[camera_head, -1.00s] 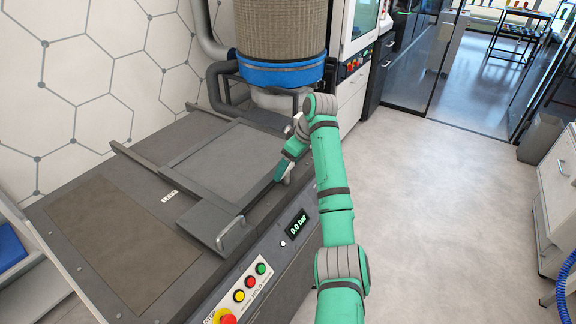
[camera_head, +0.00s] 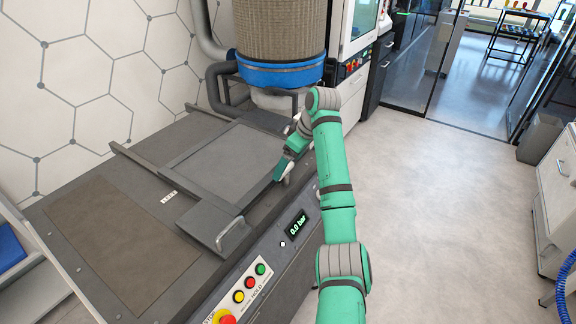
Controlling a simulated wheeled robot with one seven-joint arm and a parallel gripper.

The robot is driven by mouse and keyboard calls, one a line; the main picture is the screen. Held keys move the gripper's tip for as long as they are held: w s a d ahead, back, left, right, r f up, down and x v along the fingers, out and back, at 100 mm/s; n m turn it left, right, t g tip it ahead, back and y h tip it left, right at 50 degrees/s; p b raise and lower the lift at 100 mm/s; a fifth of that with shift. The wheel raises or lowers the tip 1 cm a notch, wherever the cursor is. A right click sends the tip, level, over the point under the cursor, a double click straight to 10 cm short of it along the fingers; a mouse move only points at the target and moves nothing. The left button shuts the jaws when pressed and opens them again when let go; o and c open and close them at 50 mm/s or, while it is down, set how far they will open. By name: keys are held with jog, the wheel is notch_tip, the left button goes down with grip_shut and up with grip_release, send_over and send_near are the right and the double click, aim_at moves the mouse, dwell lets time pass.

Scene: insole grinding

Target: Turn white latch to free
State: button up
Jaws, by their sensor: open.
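My gripper (camera_head: 283,176) is at the right edge of the machine's grey plate, low over the bench top beside the display. Its jaws are open, though the fingertips are small and partly hidden by my own wrist. A small pale piece at the fingertips may be the white latch, but I cannot tell it from the gripper. The way the latch is turned cannot be made out. The grey sliding plate (camera_head: 225,160) lies flat between two dark rails, with a metal handle (camera_head: 231,232) at its front.
A blue-banded filter drum (camera_head: 281,70) stands behind my wrist. A brown mat (camera_head: 122,240) lies on the left. The floor (camera_head: 450,210) on the right is clear.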

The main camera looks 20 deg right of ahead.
jog(key=v, duration=0.9)
jog(key=shift+f, duration=0.1)
